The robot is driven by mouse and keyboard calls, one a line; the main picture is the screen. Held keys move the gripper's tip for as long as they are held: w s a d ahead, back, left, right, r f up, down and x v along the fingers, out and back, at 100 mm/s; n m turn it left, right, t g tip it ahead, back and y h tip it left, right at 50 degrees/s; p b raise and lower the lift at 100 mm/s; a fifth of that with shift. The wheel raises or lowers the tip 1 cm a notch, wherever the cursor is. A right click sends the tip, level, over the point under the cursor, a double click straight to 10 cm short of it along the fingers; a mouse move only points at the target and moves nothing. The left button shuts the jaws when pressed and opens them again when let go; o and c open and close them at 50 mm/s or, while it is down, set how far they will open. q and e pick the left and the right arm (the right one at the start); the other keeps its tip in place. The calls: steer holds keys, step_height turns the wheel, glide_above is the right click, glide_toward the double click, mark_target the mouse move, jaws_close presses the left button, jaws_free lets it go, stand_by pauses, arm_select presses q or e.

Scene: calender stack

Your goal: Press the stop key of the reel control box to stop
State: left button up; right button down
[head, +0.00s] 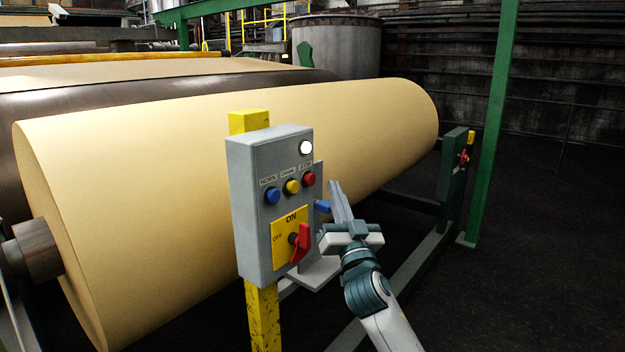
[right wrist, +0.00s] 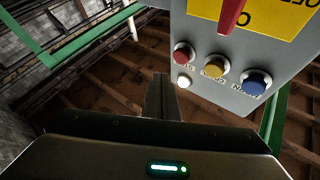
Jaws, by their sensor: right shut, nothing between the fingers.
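The grey reel control box (head: 268,210) stands on a yellow post (head: 263,318) in front of the paper reel. Its red stop key (head: 308,179) is the rightmost of three round keys, beside a yellow and a blue one. My right gripper (head: 335,184) is shut and empty, with its fingertips just to the right of the stop key. I cannot tell that they touch the box. In the right wrist view the box hangs inverted at the upper right; the stop key (right wrist: 184,53) is above the shut fingers (right wrist: 161,78). My left gripper is not in view.
A red rotary switch (head: 300,243) on a yellow ON/OFF plate sits below the keys. A white lamp (head: 306,147) is lit above them. A large paper reel (head: 200,150) lies behind. A green post (head: 492,130) stands at the right, with dark floor before it.

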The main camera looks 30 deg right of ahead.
steer(key=shift+s+d, duration=0.35)
steer(key=shift+s, duration=0.55)
